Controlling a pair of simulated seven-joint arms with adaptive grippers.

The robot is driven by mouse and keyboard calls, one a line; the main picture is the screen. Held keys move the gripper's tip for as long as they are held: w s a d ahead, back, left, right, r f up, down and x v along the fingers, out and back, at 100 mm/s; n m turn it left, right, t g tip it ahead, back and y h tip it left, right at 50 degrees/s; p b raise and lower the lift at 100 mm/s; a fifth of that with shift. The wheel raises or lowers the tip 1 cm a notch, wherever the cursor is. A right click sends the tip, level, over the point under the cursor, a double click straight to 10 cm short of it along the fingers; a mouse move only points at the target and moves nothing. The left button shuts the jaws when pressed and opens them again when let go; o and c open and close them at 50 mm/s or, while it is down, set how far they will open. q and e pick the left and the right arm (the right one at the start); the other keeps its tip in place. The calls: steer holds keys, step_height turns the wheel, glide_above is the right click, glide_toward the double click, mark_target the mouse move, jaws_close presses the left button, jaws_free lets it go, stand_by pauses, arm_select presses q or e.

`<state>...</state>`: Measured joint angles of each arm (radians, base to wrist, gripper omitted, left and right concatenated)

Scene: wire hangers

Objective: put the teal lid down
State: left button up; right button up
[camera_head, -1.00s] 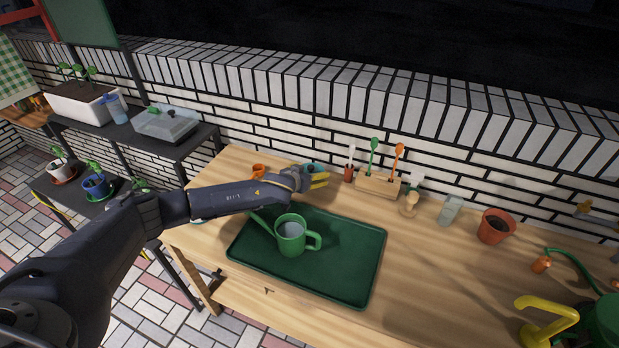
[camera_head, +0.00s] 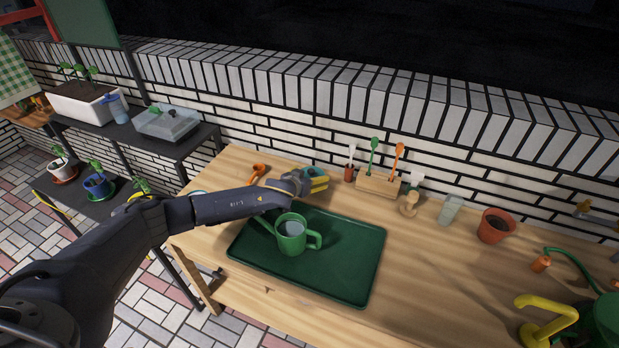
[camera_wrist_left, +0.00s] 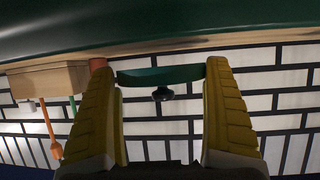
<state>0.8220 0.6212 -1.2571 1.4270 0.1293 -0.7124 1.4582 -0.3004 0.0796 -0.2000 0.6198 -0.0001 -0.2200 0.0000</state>
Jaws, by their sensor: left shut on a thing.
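The teal lid (camera_head: 314,171) shows in the head view behind the yellow fingers of my left gripper (camera_head: 319,184), near the back of the wooden table. In the left wrist view the lid (camera_wrist_left: 160,77) is seen edge-on with a dark knob, gripped at its two sides between the tips of my left gripper (camera_wrist_left: 160,70). The gripper is shut on it. The fingers hide part of the lid in the head view, and I cannot tell whether it touches the table. My right gripper is not in view.
A green tray (camera_head: 345,270) with a green watering can (camera_head: 291,236) lies in front of the gripper. A wooden tool block (camera_head: 377,184) stands to the right, an orange tool (camera_head: 258,171) to the left. Bare table (camera_head: 430,270) lies right of the tray.

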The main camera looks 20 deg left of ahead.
arm_select(q)
steer(key=o, duration=1)
steer(key=shift+s+f, duration=0.35)
steer(key=shift+f, duration=0.4)
steer(key=shift+r, duration=0.15)
steer(key=shift+w+r, duration=0.25)
steer(key=shift+r, duration=0.15)
steer(key=shift+r+v, duration=0.15)
steer(key=shift+v, duration=1.75)
steer(key=shift+r+v, duration=0.15)
steer(key=shift+v, duration=1.75)
steer(key=shift+w, duration=0.2)
